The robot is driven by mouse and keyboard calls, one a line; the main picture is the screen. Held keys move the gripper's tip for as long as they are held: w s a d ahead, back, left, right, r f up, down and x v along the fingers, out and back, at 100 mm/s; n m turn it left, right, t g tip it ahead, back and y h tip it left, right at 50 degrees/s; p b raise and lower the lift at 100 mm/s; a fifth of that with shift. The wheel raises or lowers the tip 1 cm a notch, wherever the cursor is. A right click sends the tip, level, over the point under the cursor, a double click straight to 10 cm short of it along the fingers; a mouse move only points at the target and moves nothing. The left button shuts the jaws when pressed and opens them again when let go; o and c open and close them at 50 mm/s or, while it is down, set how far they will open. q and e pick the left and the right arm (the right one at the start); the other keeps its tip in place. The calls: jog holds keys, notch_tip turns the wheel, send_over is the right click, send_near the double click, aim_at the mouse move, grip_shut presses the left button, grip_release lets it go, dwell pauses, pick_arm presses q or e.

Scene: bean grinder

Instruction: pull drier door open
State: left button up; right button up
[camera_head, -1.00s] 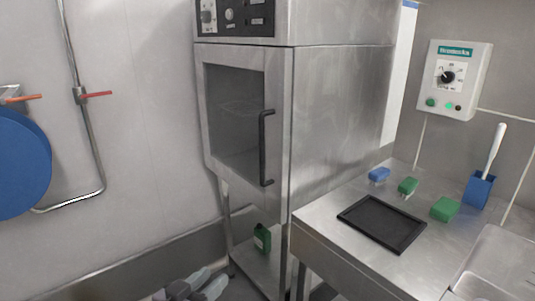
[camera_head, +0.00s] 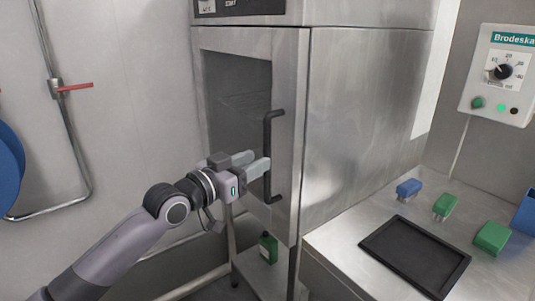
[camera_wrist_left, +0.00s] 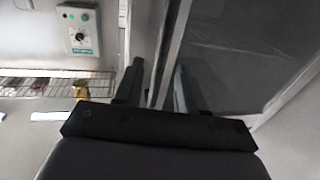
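The steel drier door (camera_head: 283,65) with its dark glass pane looks shut on the drier cabinet. Its black vertical bar handle (camera_head: 268,133) is on the door's right side. My left gripper (camera_head: 262,165) reaches in from the left, its fingertips at the lower half of the handle. In the left wrist view two fingers (camera_wrist_left: 156,85) stand apart with a gap between them, and the glass door (camera_wrist_left: 245,55) is on the right. I cannot make out the handle there, nor tell whether the fingers touch it. My right gripper is not in view.
A steel counter (camera_head: 350,225) stands at the right with a black tray (camera_head: 415,258), a blue brush (camera_head: 408,188) and two green ones. A green bottle (camera_head: 268,247) is on the shelf below the drier. A control box (camera_head: 503,75) hangs on the right wall. A wall pipe (camera_head: 70,130) runs at left.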

pick_arm(q)
jog(key=shift+x, duration=2.45)
grip_shut()
